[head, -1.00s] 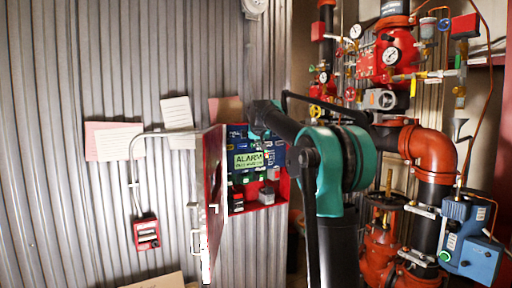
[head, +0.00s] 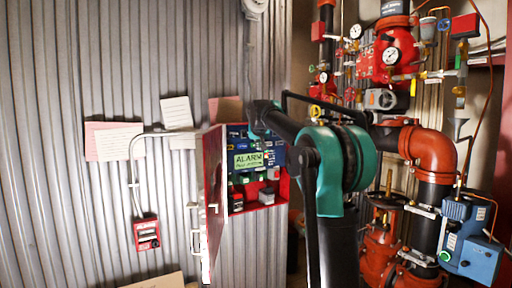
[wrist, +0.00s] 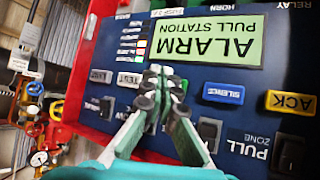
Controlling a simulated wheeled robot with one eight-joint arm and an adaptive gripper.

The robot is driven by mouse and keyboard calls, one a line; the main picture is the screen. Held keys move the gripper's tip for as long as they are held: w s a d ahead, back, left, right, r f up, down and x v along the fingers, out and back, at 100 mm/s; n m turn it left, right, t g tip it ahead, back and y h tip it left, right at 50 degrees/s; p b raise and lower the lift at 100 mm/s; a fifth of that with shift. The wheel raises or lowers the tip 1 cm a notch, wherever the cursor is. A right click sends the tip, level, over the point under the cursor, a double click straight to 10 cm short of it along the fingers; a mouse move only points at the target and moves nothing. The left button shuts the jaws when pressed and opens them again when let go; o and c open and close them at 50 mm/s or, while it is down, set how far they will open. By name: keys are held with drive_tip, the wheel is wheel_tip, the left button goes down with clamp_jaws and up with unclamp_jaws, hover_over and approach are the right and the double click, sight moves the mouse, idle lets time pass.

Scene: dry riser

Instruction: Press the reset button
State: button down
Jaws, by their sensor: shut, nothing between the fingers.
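The alarm panel is a red box with a dark blue face (wrist: 250,75) and a green "ALARM PULL STATION" display (wrist: 207,42). In the wrist view a row of labelled keys crosses it: yellow ACK (wrist: 290,103), blue SILENCE (wrist: 223,92), grey TEST (wrist: 130,80) and another grey key. I cannot read any RESET label; a key between SILENCE and TEST is largely hidden by my fingers. My gripper (wrist: 161,76) is shut and empty, its tips over that spot; touching or apart is unclear. In the head view the panel (head: 282,190) is open on the wall, partly behind my arm.
The open red panel door (head: 213,180) stands out at the panel's left. A red pull station (head: 147,233) is on the corrugated wall. Red valves and pipes (head: 430,150) fill the right side. Black rocker switches (wrist: 208,131) sit below the keys.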

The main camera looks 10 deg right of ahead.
drive_tip(key=shift+w, duration=0.1)
drive_tip(key=shift+w+a, duration=0.2)
drive_tip(key=shift+w, duration=0.1)
drive_tip(key=shift+w+a, duration=0.2)
drive_tip(key=shift+w, duration=0.3)
idle(0.9)
drive_tip(key=shift+s, duration=0.1)
drive_tip(key=shift+s+d, duration=0.35)
drive_tip(key=shift+s, duration=0.45)
drive_tip(key=s, duration=0.1)
drive_tip(key=s+d, duration=0.1)
drive_tip(key=s, duration=0.1)
drive_tip(key=s+d, duration=0.1)
drive_tip(key=shift+s, duration=0.3)
idle(0.7)
